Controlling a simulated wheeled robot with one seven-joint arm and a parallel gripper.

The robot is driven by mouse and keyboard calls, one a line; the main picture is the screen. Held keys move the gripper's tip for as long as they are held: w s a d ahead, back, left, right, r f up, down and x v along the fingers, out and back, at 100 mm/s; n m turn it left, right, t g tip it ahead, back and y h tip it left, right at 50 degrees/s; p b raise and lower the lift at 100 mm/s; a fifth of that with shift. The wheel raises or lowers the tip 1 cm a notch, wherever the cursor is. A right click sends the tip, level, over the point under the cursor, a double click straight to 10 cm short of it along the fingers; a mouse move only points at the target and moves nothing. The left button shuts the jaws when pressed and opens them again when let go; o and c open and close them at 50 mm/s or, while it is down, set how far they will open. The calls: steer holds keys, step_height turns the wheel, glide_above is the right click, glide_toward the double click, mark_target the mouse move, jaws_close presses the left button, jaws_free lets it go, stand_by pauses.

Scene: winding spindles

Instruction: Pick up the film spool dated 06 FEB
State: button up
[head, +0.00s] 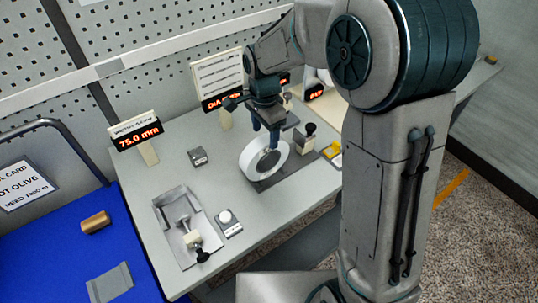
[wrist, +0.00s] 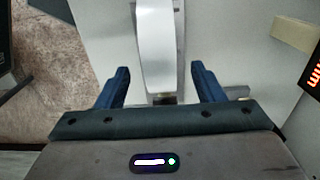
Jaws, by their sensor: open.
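A round white-rimmed spool (head: 252,163) with a dark centre sits on a dark flat base (head: 285,172) on the grey bench. No date can be read on it, so I cannot tell whether it is the 06 FEB spool. My gripper (head: 270,142) is right above it and hides part of it. In the wrist view a pale curved band (wrist: 155,45), apparently the spool's rim, lies between the two blue fingers of my gripper (wrist: 160,75). The fingers are apart, with a gap on each side of the band.
The bench (head: 165,178) carries a 75.0 mm display (head: 137,134), a small grey block (head: 198,156), a metal tray with a clamp (head: 185,225) and a small round-topped device (head: 228,222). A blue surface (head: 60,255) at left holds a brown cylinder (head: 96,222). A white board (head: 217,78) stands behind.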

mark_target(264, 139)
steer(key=shift+a+f+p, duration=0.1)
steer(key=shift+f+p, duration=0.25)
steer(key=shift+f, duration=1.6)
jaws_close()
steer(key=shift+r, duration=0.2)
